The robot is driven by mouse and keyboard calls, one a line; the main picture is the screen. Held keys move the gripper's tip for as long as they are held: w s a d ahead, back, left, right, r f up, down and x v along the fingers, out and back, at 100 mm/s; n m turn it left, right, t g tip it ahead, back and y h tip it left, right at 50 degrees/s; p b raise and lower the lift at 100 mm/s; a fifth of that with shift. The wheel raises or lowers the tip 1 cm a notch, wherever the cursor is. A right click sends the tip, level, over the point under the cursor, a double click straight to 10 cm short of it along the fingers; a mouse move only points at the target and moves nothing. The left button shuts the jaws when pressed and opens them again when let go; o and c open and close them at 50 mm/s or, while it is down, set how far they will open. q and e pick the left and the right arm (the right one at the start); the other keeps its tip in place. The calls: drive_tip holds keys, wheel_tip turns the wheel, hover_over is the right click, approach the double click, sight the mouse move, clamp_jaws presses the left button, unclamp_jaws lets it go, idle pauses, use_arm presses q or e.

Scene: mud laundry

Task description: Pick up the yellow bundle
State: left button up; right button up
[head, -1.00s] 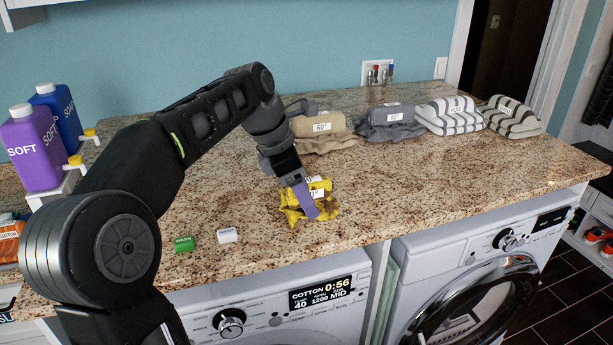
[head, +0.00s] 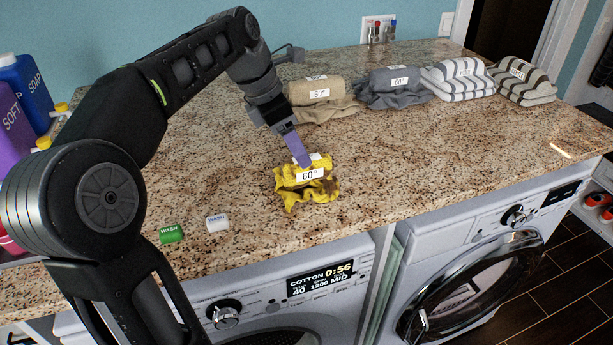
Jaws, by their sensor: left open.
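The yellow bundle (head: 292,190) is a crumpled cloth with a white "60°" label, lying on the speckled stone counter. My left gripper (head: 301,158) has purple fingers and is open. It is at the back edge of the bundle, with its fingertips at or just above the top of it. One finger hides the other, and I cannot tell whether they touch the cloth. My right gripper is not in view.
A beige bundle (head: 317,89), a grey bundle (head: 385,95) and two striped bundles (head: 458,80) stand in a row behind. A green block (head: 171,235) and a white block (head: 217,223) lie near the front edge. Bottles (head: 28,92) stand at left. The counter right of the bundle is clear.

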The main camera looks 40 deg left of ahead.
sight(307, 173)
use_arm(q)
drive_tip(key=shift+f, duration=0.2)
drive_tip(key=shift+p+x, duration=0.7)
drive_tip(key=shift+x, duration=1.95)
drive_tip(key=shift+w+d+r, duration=0.1)
drive_tip(key=shift+w+d, duration=0.05)
drive_tip(key=shift+c, duration=0.2)
clamp_jaws()
